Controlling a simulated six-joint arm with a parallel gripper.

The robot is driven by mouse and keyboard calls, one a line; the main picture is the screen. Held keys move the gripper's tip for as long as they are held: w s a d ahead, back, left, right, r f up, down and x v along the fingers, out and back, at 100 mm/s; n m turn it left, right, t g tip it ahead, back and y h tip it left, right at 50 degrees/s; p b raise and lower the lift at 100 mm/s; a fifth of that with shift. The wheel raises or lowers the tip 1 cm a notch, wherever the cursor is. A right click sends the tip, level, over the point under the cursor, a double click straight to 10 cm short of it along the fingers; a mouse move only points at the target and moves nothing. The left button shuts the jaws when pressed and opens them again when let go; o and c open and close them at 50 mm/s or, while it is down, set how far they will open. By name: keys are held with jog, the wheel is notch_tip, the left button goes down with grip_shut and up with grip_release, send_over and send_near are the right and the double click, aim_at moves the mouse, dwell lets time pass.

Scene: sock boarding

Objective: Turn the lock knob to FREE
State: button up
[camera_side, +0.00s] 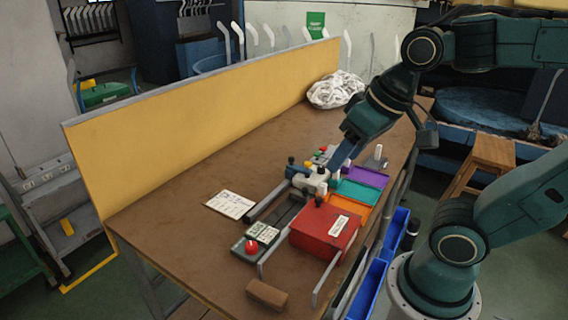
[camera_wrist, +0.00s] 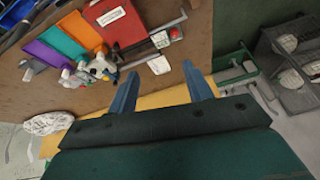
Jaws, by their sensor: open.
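A small grey and white fixture (camera_side: 312,180) with dark knobs stands mid-table on a dark rail; it also shows in the wrist view (camera_wrist: 102,67). A dark knob (camera_side: 319,201) sits at its near end, and others stand behind. I cannot tell which is the lock knob or read any FREE mark. My gripper (camera_side: 337,164) comes down just right of and behind the fixture in the side view, partly covering that area. In the wrist view my gripper (camera_wrist: 160,88) has its two blue fingers wide apart with nothing between them.
A red box (camera_side: 318,238), orange, teal and purple trays (camera_side: 369,176) lie beside the rail. A red button (camera_side: 252,246), white card (camera_side: 230,204) and brown block (camera_side: 266,293) are nearby. A yellow panel (camera_side: 200,115) borders the back; white cloth (camera_side: 335,90) lies far off.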

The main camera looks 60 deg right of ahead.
jog(key=w+a+f+m+g, duration=0.2)
jog(key=w+f+m+g, duration=0.15)
jog(key=w+m, duration=0.6)
jog(key=m+g, duration=0.2)
jog(key=m, duration=0.4)
send_over(251, 244)
notch_tip(251, 244, down, 12)
jog(key=shift+r+n+t, duration=0.1)
jog(key=shift+n+t, duration=0.15)
notch_tip(251, 244, down, 14)
jog(key=shift+r, duration=0.1)
jog(key=c, duration=1)
